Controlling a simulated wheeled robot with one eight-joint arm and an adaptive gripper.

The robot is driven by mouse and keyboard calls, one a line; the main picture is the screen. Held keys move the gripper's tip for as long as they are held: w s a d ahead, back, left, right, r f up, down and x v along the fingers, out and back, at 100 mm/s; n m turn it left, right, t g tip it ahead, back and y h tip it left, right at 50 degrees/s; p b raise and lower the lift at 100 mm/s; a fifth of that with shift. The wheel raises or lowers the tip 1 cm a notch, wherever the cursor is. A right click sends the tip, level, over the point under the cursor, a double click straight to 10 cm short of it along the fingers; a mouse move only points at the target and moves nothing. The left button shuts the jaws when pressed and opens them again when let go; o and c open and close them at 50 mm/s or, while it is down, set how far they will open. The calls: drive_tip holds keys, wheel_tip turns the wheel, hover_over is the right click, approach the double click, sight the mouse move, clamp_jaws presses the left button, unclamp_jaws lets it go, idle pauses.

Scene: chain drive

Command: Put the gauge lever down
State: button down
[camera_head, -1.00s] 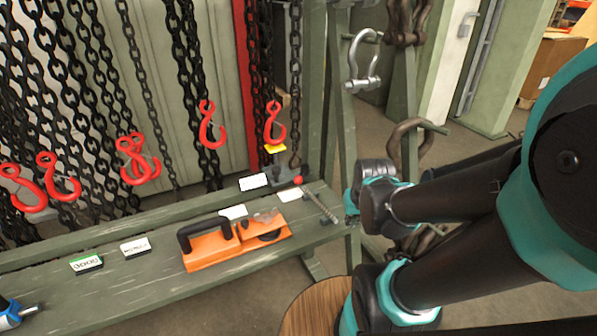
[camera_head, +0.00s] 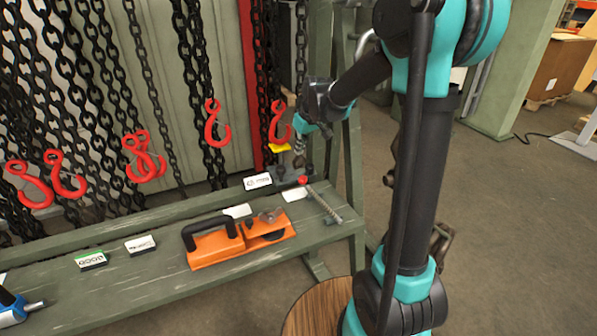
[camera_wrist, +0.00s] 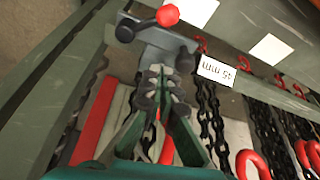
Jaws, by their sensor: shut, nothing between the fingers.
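The gauge lever shows in the wrist view as a short dark arm with a red ball knob (camera_wrist: 167,15). It lies across the far end of a grey gauge block (camera_wrist: 155,40). In the head view the red knob (camera_head: 302,180) shows low beside the block, at the right part of the green bench. My gripper (camera_wrist: 160,78) is shut and empty, its fingertips close to the block's near end; I cannot tell whether they touch it. In the head view my gripper (camera_head: 300,153) is above the block and hides part of it.
An orange tool with a black handle (camera_head: 232,242) lies on the green bench (camera_head: 150,290). Several white labels and a threaded rod (camera_head: 325,206) lie near it. Chains with red hooks (camera_head: 215,122) hang behind. A green post (camera_head: 350,165) stands right of my gripper.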

drive_tip(key=shift+w+a, duration=0.35)
drive_tip(key=shift+w, duration=0.05)
drive_tip(key=x, duration=0.9)
drive_tip(key=shift+f, duration=0.25)
drive_tip(key=shift+s+d+f, duration=0.3)
drive_tip(key=shift+s+d, duration=0.2)
drive_tip(key=shift+s, duration=0.25)
drive_tip(key=shift+s+d+f, duration=0.3)
drive_tip(key=shift+s+d, duration=0.2)
drive_tip(key=shift+s, duration=0.25)
drive_tip(key=shift+d, duration=0.1)
drive_tip(key=shift+s+d+n, duration=0.15)
drive_tip(key=shift+n, duration=0.35)
